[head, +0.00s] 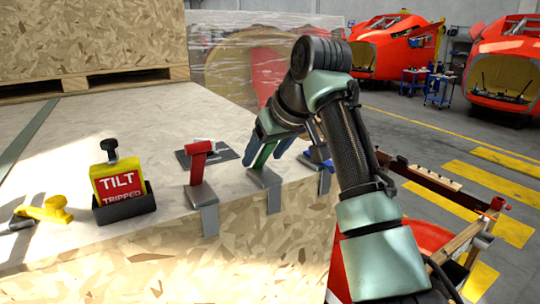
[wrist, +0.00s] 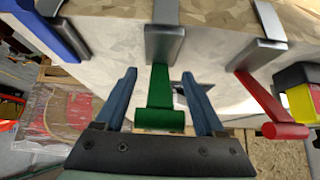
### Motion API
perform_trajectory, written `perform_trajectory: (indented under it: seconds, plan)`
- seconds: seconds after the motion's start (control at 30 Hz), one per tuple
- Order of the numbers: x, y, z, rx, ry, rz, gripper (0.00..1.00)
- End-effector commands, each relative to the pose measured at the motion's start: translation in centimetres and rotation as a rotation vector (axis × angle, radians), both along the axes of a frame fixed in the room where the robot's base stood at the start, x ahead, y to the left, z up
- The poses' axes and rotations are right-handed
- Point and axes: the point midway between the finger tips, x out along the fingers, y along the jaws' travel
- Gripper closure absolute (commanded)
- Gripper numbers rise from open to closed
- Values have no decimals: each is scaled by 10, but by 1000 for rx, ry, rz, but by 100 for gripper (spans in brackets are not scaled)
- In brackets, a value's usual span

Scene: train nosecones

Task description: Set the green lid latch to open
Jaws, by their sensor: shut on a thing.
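The green lid latch (head: 264,154) rises tilted from a grey metal bracket (head: 265,179) on the crate's top edge, between a red and a blue latch. My gripper (head: 271,148) reaches down over it, with a blue finger on either side of the green lever. In the wrist view the green latch (wrist: 160,112) lies between my gripper's two fingers (wrist: 159,76), its wide end bar near the palm. My gripper is shut on this latch. In the head view my fingers and wrist partly hide the lever.
The red latch (head: 199,160) stands to the left and the blue latch (head: 318,153) close on the right. A yellow-and-red tilt indicator (head: 118,182) and a yellow handle (head: 43,209) are farther left. The wooden crate lid (head: 120,125) is mostly clear.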

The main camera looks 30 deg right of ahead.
Motion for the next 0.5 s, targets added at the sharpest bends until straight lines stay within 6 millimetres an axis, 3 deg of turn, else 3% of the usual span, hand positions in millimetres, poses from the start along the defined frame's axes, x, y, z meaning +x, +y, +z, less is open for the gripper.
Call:
perform_trajectory:
  seconds: [0.5]
  plan:
    - [7, 0, 2, -8, 99, 1, 100]
